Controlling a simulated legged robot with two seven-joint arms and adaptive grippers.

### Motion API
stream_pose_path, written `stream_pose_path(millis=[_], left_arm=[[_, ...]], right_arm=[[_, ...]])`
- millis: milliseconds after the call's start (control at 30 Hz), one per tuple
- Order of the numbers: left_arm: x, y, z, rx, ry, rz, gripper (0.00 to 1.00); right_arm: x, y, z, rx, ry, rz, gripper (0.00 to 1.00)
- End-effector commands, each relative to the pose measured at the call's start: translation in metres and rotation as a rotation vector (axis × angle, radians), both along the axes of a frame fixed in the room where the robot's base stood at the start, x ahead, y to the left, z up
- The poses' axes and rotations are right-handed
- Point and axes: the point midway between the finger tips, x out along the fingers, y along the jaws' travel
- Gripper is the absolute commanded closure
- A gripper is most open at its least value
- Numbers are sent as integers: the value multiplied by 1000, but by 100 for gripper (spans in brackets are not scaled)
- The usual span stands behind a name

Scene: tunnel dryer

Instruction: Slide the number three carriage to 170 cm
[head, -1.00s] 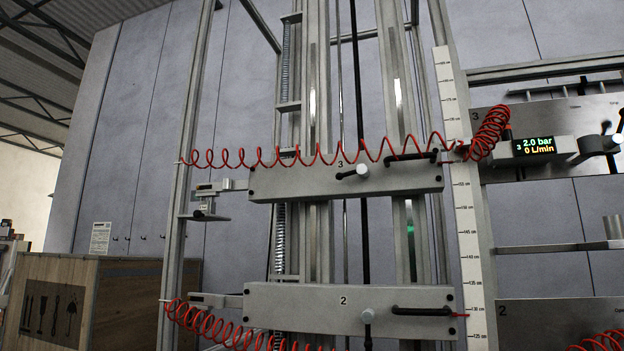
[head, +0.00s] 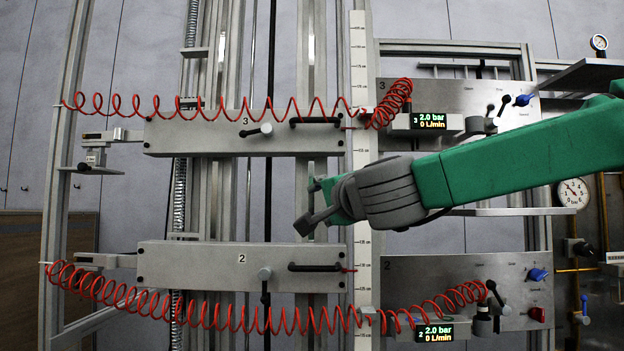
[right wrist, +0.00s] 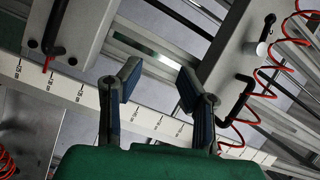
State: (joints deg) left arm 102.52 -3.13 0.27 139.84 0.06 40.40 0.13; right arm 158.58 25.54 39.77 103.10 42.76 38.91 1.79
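The number three carriage (head: 200,133) is a grey horizontal plate marked 3 in the head view. It has a black handle (head: 315,121) at its right and a lever with a pale knob (head: 265,129). A white centimetre scale (head: 361,90) stands upright by its right end; its numbers are too small to read surely. My right gripper (head: 306,208) is in front of the gap between carriages three and two, below the handle and apart from it. In the right wrist view its fingers (right wrist: 160,78) are spread and empty, with carriage three (right wrist: 245,50) at upper right. My left gripper is not in view.
The number two carriage (head: 190,267) sits below with its own handle (head: 315,267). Red coiled hoses (head: 230,112) run across near both carriages. Valve panels with pressure displays (head: 430,121) stand at right, behind my right arm. A dark lead screw and rails run vertically.

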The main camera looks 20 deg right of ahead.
Motion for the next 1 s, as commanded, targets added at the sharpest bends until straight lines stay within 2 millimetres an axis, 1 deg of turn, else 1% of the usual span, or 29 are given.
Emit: stream_pose_path(millis=[33, 100, 200, 233, 300, 367, 467, 567, 800, 1000], left_arm=[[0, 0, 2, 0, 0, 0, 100], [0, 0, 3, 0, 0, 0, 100], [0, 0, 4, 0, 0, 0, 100], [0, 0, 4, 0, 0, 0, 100], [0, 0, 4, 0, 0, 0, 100], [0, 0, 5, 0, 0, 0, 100], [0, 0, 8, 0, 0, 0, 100], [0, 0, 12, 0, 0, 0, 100], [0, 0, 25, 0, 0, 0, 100], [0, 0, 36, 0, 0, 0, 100]], right_arm=[[-13, -6, 47, 66, -55, -3, 68], [-28, -12, 92, 137, -107, -1, 68], [-44, -18, 131, 203, -153, 4, 68], [-47, -19, 139, 215, -162, 6, 68], [-50, -21, 149, 232, -172, 7, 68], [-48, -21, 151, 237, -174, 8, 68], [-37, -20, 153, 237, -173, 8, 68], [-20, -18, 156, 235, -173, 8, 68], [30, -14, 165, 234, -174, 7, 68], [63, -12, 172, 234, -176, 8, 68]])
